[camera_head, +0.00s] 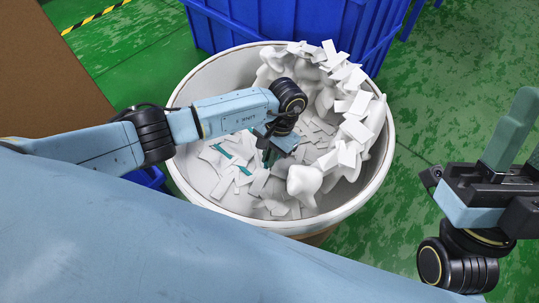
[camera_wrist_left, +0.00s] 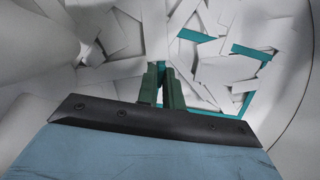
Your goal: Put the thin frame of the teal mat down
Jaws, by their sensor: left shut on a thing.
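A round white drum (camera_head: 180,162) holds a heap of white pieces. The teal mat's thin frame (camera_head: 222,151) shows only as teal strips among the pieces on the drum's floor; more of it shows in the left wrist view (camera_wrist_left: 252,52). White pieces cover much of it. My left gripper (camera_head: 267,157) reaches down into the drum. In the left wrist view its green fingers (camera_wrist_left: 162,88) are shut, with a sliver of teal between them. My right gripper (camera_head: 522,143) is outside the drum at the right, its green fingers apart and empty.
White flat pieces and rounded lumps (camera_head: 352,125) are piled against the drum's right wall. A blue bin (camera_head: 290,28) stands behind the drum. A brown surface (camera_head: 45,75) is at the upper left. Green floor (camera_head: 430,90) is clear between the drum and my right gripper.

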